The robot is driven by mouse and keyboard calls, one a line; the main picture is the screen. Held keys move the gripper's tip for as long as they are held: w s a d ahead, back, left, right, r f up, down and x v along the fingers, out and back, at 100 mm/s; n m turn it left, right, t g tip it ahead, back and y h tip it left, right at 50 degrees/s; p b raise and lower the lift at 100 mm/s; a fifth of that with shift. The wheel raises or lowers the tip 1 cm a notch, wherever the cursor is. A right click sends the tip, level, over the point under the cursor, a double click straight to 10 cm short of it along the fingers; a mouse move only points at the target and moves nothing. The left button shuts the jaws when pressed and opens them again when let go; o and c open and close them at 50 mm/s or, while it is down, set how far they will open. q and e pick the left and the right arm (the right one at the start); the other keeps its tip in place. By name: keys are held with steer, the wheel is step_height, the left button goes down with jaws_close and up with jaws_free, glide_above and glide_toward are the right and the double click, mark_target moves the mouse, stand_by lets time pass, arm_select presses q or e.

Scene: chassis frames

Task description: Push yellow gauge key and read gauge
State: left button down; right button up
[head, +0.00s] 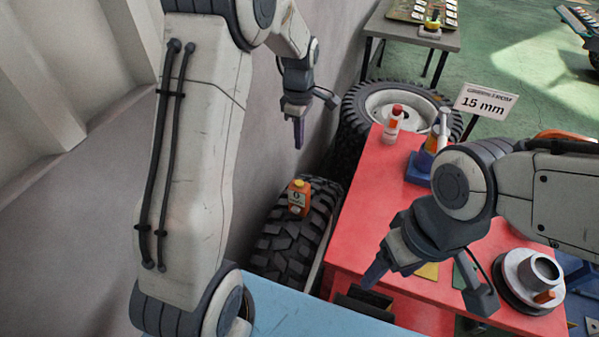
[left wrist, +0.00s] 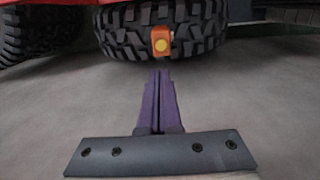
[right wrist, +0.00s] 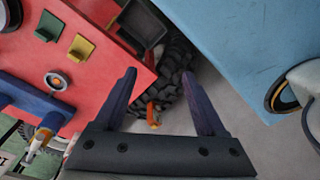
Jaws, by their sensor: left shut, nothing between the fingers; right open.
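The orange gauge (head: 297,200) sits on the tread of the near tyre (head: 276,243), with a yellow key (head: 298,184) on top. A small dark figure shows on its pale face, too small to read surely. In the left wrist view the gauge (left wrist: 160,31) shows its round yellow key (left wrist: 161,45) facing the camera. My left gripper (head: 299,146) is shut and empty, pointing down above the gauge and apart from it. In the left wrist view its fingertips (left wrist: 160,72) line up just below the key. My right gripper (head: 374,274) is open and empty over the red table's near edge.
The red table (head: 365,215) holds a red-capped bottle (head: 393,121), a blue stand (head: 419,168) and a metal ring part (head: 530,280). A sign (head: 486,103) reads "15 mm". A wall stands left of the tyre; a blue surface (head: 300,310) lies in front.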

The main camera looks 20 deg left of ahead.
mark_target(299, 182)
steer(key=shift+o, duration=1.3)
arm_select(q)
step_height(299, 182, down, 14)
steer(key=p, duration=0.3)
steer(key=shift+s+r, duration=0.1)
arm_select(e)
step_height(299, 182, up, 3)
steer(key=shift+s, duration=0.1)
